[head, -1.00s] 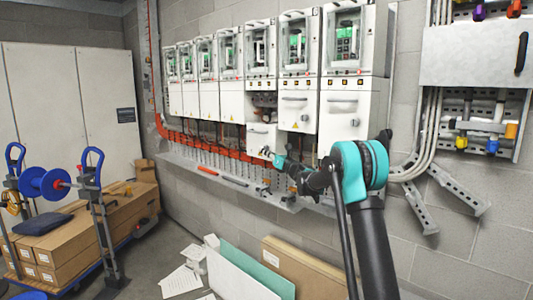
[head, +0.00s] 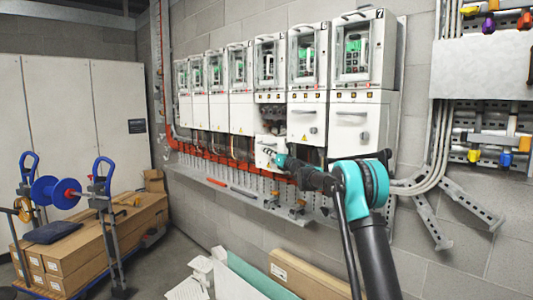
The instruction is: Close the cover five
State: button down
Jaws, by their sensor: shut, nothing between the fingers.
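Cover five (head: 265,143) is a white panel on the fifth drive unit from the left. It hangs low, below its opening, and the dark interior (head: 270,117) of the unit shows above it. My gripper (head: 270,158) is shut and empty at the front of the hanging cover, near its handle. I cannot tell whether the fingers touch it. The gripper and wrist hide the cover's lower right part.
Covers six (head: 306,123) and seven (head: 352,126) are shut on the right, and several shut units stand left. A ledge (head: 225,187) with tools runs below. A cart with boxes (head: 95,235) stands left; boards (head: 300,275) lean below the ledge.

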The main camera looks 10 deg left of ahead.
aim_at(267, 141)
notch_tip(267, 141, up, 4)
jog(key=shift+r, duration=0.2)
jog(key=shift+f, duration=0.1)
